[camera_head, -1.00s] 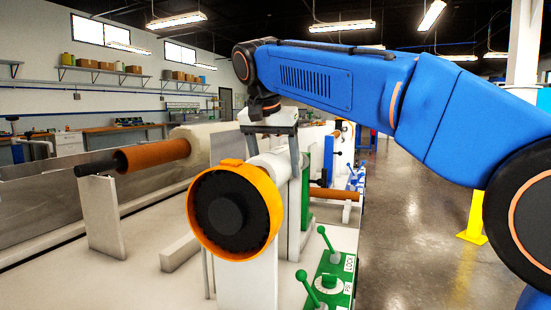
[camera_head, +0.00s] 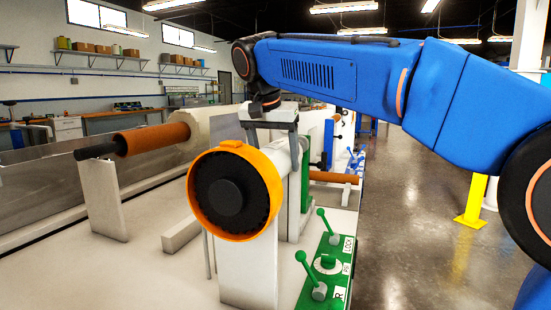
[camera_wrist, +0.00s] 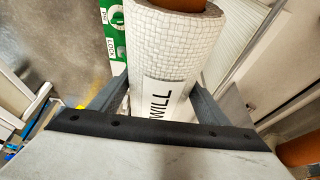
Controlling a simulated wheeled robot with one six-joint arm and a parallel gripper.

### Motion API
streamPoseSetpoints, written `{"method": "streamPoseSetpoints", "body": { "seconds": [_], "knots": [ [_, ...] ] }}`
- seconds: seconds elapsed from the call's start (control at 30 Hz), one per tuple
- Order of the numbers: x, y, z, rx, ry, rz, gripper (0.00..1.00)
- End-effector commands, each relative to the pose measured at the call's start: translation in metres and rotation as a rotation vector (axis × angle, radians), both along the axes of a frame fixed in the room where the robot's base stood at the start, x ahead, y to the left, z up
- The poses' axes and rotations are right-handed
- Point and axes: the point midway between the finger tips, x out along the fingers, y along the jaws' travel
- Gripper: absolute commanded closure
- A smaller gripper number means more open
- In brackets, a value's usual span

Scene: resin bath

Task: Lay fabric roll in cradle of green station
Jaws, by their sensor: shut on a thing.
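The fabric roll (camera_wrist: 176,50) is white with a woven grid look, a brown core at its end and dark lettering ending in "WILL". My gripper (camera_wrist: 155,100) has one finger on each side of it and is shut on it. In the head view my gripper (camera_head: 270,130) is behind and above the orange ring with a black hub (camera_head: 233,192). The ring hides most of the roll there. The green station's control panel (camera_head: 328,265) has green levers and LOCK lettering; part of the panel (camera_wrist: 88,35) shows beside the roll in the wrist view. The cradle seat is hidden.
Another brown bar (camera_head: 335,177) and a blue-levered panel (camera_head: 355,160) are behind. A yellow post (camera_head: 471,205) stands on the open floor at right.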

Motion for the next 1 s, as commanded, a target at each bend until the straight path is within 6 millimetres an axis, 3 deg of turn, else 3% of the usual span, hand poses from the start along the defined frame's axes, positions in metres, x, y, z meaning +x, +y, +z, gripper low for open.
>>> {"method": "streamPoseSetpoints", "body": {
  "seconds": [0.03, 0.1, 0.37, 0.53, 1.0],
  "knots": [
    [0.000, 0.000, 0.002, 0.002, -0.004, 0.000, 0.26],
    [0.000, 0.000, 0.002, 0.002, -0.004, 0.000, 0.09],
    [0.000, 0.000, -0.002, -0.002, 0.003, 0.000, 0.08],
    [-0.002, 0.002, 0.006, 0.000, 0.001, 0.001, 0.08],
    [-0.033, 0.013, 0.086, 0.002, -0.003, 0.002, 0.08]
  ]
}}
